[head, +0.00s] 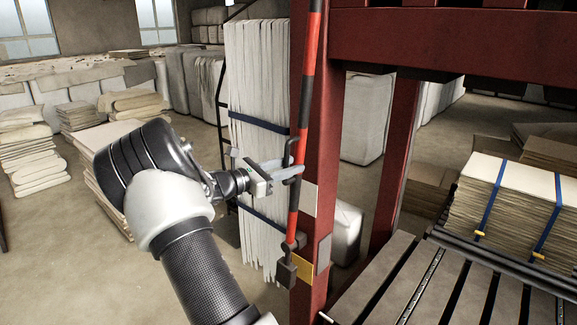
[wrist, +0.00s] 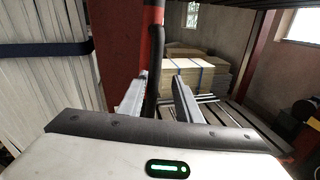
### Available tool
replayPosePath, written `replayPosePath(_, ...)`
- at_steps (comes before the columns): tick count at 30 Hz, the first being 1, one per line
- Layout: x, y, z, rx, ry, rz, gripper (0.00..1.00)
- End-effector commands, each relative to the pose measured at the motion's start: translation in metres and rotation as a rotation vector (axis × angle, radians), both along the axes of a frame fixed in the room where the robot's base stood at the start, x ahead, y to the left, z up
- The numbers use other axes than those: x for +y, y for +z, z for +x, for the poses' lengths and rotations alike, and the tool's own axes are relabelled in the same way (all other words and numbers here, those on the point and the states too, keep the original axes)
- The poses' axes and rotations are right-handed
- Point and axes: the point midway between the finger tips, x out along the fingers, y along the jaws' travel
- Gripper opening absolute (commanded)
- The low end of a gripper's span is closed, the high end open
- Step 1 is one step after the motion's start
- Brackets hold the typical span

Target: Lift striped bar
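The striped bar (head: 308,70) is red and black and stands nearly upright along the front of a red post, with a dark block at its lower end. A black handle-like piece (head: 288,155) shows at its side. My gripper (head: 296,172) is level with this piece, its fingers reaching to the bar. In the wrist view, my gripper (wrist: 160,80) has its two fingers apart. The bar (wrist: 157,45) and a black length below it show between them, nearer the left finger. I cannot tell whether either finger touches it.
The red post (head: 322,120) stands right behind the bar. Strapped white sheets (head: 257,85) hang close on the left. A slatted table (head: 400,285) and a strapped stack (head: 510,205) are at the right. Open floor (head: 50,250) lies at the left.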

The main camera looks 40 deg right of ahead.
Motion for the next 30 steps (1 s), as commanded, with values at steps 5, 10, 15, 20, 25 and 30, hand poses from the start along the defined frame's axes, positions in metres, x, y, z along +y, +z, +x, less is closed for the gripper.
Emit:
replayPosePath(5,-0.001,0.001,0.0,-0.001,-0.001,-0.002,0.31)
replayPosePath(10,-0.001,0.002,-0.001,-0.001,-0.001,-0.003,0.31)
replayPosePath(15,0.008,0.001,0.001,-0.002,0.001,-0.003,0.31)
replayPosePath(20,0.037,0.001,0.006,-0.001,0.004,-0.002,0.31)
replayPosePath(25,0.079,0.002,0.012,-0.003,0.005,-0.002,0.31)
replayPosePath(30,0.12,0.003,0.017,0.0,0.006,-0.002,0.31)
